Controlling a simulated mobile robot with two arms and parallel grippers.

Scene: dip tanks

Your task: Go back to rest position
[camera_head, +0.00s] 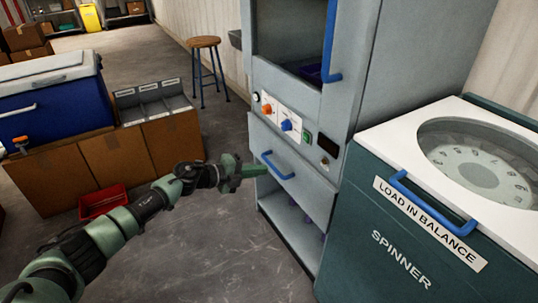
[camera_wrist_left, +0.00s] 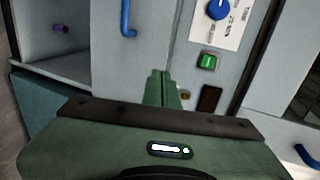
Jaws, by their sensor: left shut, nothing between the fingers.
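My left gripper (camera_head: 258,170) reaches in from the left in the head view, in front of the grey cabinet (camera_head: 262,135). Its green fingers are shut together and empty. In the left wrist view the closed fingers (camera_wrist_left: 161,88) point at the cabinet front, near the green switch (camera_wrist_left: 208,62) and the blue knob (camera_wrist_left: 219,9). In the head view the fingertips appear close to the blue drawer handle (camera_head: 278,166); whether they touch is not clear. My right gripper is not in view.
A teal spinner (camera_head: 400,245) with a white top stands at the right. A blue cooler (camera_head: 55,105) and cardboard boxes (camera_head: 135,155) are at the left, with a red bin (camera_head: 103,201) on the floor. A stool (camera_head: 204,42) stands behind. Grey floor (camera_head: 215,245) is clear in front.

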